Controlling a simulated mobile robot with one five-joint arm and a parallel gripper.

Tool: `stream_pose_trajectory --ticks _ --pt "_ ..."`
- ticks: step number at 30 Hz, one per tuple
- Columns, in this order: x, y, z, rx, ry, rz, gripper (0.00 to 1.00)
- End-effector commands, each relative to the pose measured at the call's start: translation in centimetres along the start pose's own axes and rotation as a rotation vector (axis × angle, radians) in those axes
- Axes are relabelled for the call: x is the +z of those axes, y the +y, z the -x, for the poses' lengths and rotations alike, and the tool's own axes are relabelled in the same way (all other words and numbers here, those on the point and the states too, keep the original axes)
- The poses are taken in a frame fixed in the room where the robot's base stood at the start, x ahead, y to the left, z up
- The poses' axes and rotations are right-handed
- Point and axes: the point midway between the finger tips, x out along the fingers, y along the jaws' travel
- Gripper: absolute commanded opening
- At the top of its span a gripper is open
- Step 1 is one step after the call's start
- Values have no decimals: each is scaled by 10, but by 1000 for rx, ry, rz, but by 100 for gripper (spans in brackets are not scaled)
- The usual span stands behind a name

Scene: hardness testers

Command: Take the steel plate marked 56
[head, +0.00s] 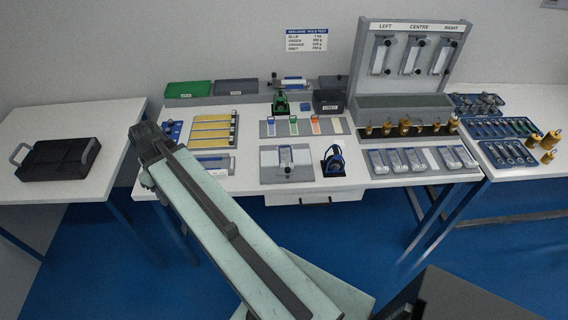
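No marking 56 can be read in the head view, so I cannot tell which piece is the steel plate marked 56. Several small grey metal pieces with pale faces (413,160) lie in a row at the front right of the middle bench. A grey plate with pale panels and a small device on it (287,162) lies at the front middle. Another grey-blue flat piece (211,165) lies at the front left, partly beside my arm. My pale green arm link reaches from the bottom to the bench's left end. My gripper cannot be made out.
An upright grey board marked LEFT, CENTRE, RIGHT (412,27) stands at the back right, with brass weights (404,128) before it. Green (188,89) and grey (236,87) trays stand at the back. A black case (58,159) lies on the left table.

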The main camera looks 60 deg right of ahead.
Motion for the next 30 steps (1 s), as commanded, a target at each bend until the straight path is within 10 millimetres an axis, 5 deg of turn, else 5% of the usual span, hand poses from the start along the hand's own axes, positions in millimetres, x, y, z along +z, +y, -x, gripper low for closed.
stream_pose_trajectory --ticks 1,6,9,13,16,20,25,30 --pt "12 48 0 -25 13 20 26" --pt "80 180 9 -89 101 174 26" --pt "137 249 14 -99 174 266 26" --pt "213 315 21 -78 264 373 26" --pt "260 345 25 -50 314 437 26" --pt "294 362 28 -23 347 486 26" --pt "301 365 28 -16 355 503 26" --pt "295 363 7 -17 354 504 26"
